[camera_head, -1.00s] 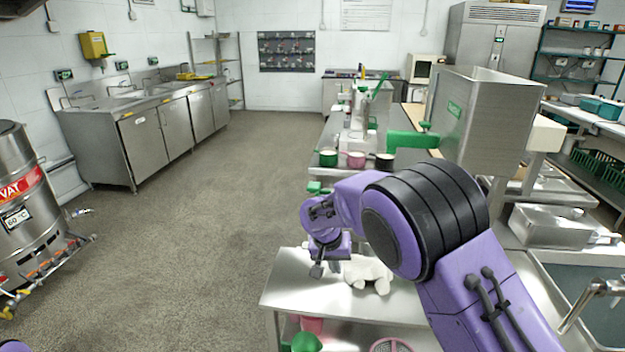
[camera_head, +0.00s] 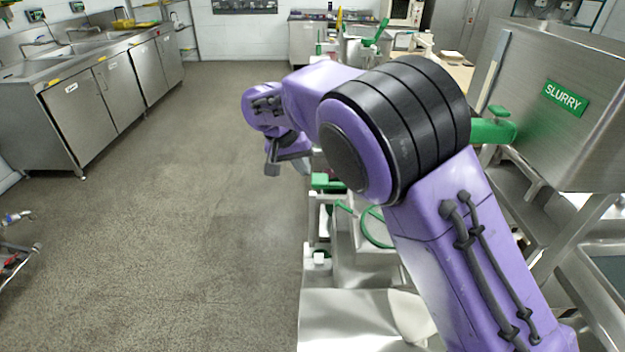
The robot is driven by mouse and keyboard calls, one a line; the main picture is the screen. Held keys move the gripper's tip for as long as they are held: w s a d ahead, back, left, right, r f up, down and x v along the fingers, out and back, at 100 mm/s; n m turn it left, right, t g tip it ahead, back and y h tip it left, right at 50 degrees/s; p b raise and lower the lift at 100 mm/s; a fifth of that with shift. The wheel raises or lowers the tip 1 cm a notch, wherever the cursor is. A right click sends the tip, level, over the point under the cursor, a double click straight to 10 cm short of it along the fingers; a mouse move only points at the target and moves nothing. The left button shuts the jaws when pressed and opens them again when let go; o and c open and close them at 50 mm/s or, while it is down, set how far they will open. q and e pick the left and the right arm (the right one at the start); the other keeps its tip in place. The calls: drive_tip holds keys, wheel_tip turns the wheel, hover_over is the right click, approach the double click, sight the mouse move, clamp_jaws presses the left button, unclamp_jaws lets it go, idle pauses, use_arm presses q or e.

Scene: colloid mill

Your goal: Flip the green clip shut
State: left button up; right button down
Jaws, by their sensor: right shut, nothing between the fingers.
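A small green part, which looks like the green clip (camera_head: 326,182), sits at the left edge of the steel machine (camera_head: 365,255), just below my right gripper. I cannot tell whether it is open or shut. My right gripper (camera_head: 272,168) is shut and empty. It points down over the floor side of the machine, above and to the left of the green part and apart from it in the picture. My right arm covers much of the machine. My left gripper is out of view.
A steel hopper labelled SLURRY (camera_head: 545,100) stands at the right, with a green pipe and valve (camera_head: 490,130) beside my arm. A steel table (camera_head: 340,320) with a white cloth (camera_head: 410,315) is in front.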

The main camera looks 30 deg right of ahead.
approach(335, 202)
drive_tip(key=w+a, duration=0.2)
drive_tip(key=w, duration=0.1)
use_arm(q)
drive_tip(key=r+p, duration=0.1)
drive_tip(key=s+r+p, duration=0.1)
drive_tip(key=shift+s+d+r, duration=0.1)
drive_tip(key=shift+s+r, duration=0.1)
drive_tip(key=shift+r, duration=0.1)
use_arm(e)
drive_tip(key=d+f, duration=0.1)
drive_tip(key=s+d+f, duration=0.1)
drive_tip(key=d+f, duration=0.1)
drive_tip(key=s+d+f, duration=0.1)
drive_tip(key=f, duration=0.1)
drive_tip(key=shift+s+d+f, duration=0.15)
drive_tip(key=shift+s+d, duration=0.1)
drive_tip(key=shift+d, duration=0.1)
